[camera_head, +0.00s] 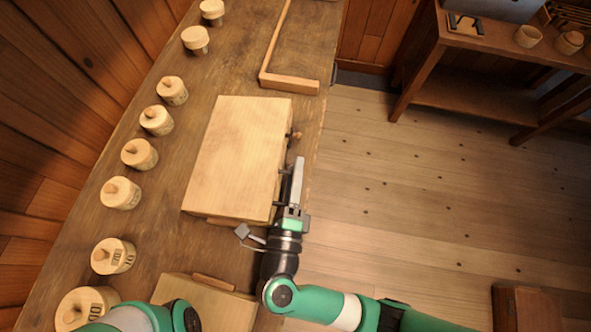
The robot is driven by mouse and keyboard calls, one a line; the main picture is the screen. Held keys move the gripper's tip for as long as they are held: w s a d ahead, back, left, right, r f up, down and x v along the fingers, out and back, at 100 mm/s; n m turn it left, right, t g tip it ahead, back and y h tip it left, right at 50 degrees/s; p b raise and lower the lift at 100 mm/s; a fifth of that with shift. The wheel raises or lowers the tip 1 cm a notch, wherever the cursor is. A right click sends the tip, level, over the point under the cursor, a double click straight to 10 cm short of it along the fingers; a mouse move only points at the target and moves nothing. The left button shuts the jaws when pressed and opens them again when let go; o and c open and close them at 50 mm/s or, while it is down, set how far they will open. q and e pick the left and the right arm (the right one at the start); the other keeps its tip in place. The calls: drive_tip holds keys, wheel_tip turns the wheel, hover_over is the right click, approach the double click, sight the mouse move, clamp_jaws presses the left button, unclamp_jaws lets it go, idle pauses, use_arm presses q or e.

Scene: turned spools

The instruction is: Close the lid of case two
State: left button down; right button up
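A pale wooden case (235,150) lies in the middle of the workbench with its flat lid down. Small dark fittings and a light knob show along its right side. A second wooden case (215,308) is partly in view at the bottom edge, with a small raised strip on it. No number is readable on either case, so I cannot tell which is case two. My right gripper (292,182) is beside the middle case's right edge, pointing away from me; contact and finger gap are unclear. My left arm shows at the bottom, but its gripper is out of view.
Several round lidded wooden pots (140,154) stand in a row along the bench's left side. An L-shaped wooden frame (290,83) lies beyond the middle case. A side table (470,40) with cups stands at the upper right. The floor between is clear.

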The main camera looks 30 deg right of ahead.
drive_tip(key=shift+s, duration=0.1)
drive_tip(key=shift+s+a+r, duration=0.1)
drive_tip(key=shift+s+a, duration=0.2)
drive_tip(key=p+v, duration=0.1)
drive_tip(key=v, duration=0.5)
drive_tip(key=shift+w, duration=0.1)
drive_tip(key=shift+s+a, duration=0.2)
drive_tip(key=shift+s, duration=0.1)
